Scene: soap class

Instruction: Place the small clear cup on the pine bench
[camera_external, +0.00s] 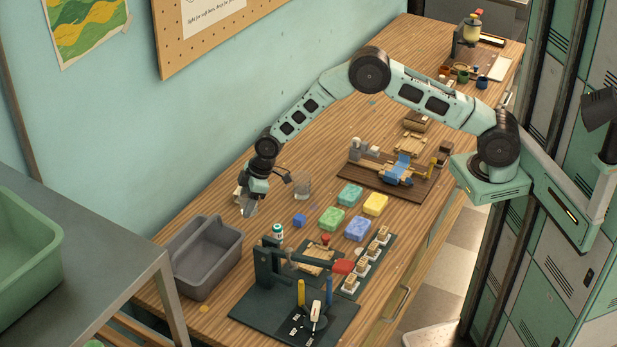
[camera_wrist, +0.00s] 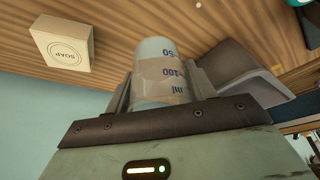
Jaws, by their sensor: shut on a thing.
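My gripper (camera_external: 254,198) is at the far side of the pine bench (camera_external: 285,240), close to the wall. It is shut on the small clear cup (camera_external: 249,209), which shows between the fingers in the wrist view (camera_wrist: 165,70) with blue ml marks on its side. My gripper (camera_wrist: 163,92) has one finger on each side of the cup. The bench's wood (camera_wrist: 120,17) fills the upper part of the wrist view. I cannot tell whether the cup's base touches the wood.
A cream soap box (camera_wrist: 63,43) lies near the gripper. Another clear container (camera_external: 302,186) stands to its right. A grey divided caddy (camera_external: 205,277) is in front.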

